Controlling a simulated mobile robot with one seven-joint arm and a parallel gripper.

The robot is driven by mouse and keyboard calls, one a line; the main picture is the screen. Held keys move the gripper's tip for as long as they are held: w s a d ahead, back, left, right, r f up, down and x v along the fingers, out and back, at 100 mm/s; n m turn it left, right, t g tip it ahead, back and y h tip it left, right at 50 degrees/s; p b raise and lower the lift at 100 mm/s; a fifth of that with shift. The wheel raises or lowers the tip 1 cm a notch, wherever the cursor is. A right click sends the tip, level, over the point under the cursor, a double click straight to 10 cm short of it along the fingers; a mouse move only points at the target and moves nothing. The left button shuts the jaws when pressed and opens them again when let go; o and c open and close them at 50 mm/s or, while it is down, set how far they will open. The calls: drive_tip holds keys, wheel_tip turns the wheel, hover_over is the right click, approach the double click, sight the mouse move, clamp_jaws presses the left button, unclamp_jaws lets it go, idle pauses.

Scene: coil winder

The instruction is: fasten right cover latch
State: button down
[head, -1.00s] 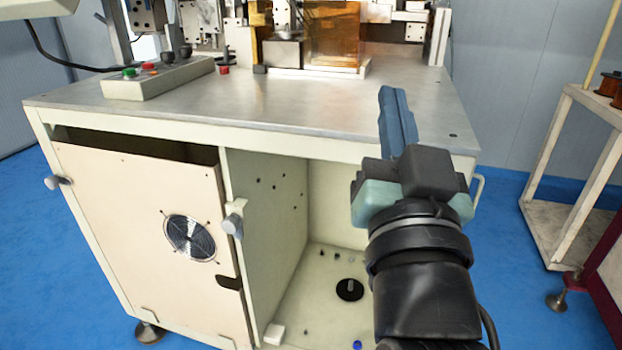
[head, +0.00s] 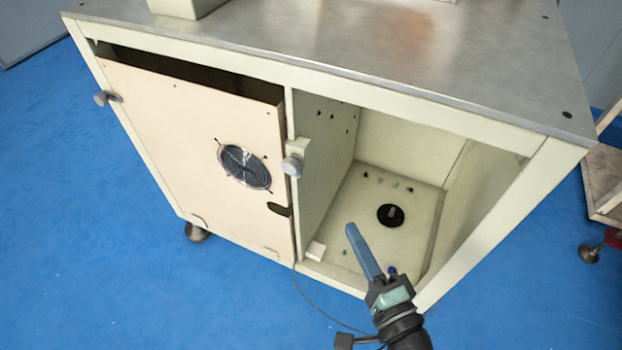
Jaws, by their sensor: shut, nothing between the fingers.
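The cover is a cream panel (head: 165,135) with a round fan grille on the left half of the cabinet front. A dark gap shows along its top edge. The right cover latch (head: 293,165) is a grey knob on a cream bracket at the panel's right edge. The left latch (head: 104,98) is a similar grey knob at the panel's left edge. My gripper (head: 352,232) has its blue fingers together and empty. It is in front of the open compartment, to the right of and below the right latch, and apart from it.
The open compartment (head: 395,235) right of the cover has a black round fitting (head: 390,215) on its floor. The metal tabletop (head: 300,40) overhangs above. A thin cable (head: 310,305) hangs low near the gripper. Blue floor (head: 70,220) is clear at left.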

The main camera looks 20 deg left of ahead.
sight(293, 170)
drive_tip(key=s+a+b+x, duration=0.1)
drive_tip(key=s+a+x, duration=0.1)
drive_tip(key=x, duration=1.1)
drive_tip(key=shift+f+b, duration=0.1)
drive_tip(key=shift+b, duration=0.35)
drive_tip(key=shift+a+f+b, duration=0.1)
drive_tip(key=shift+a+b, duration=0.05)
drive_tip(key=shift+b, duration=0.5)
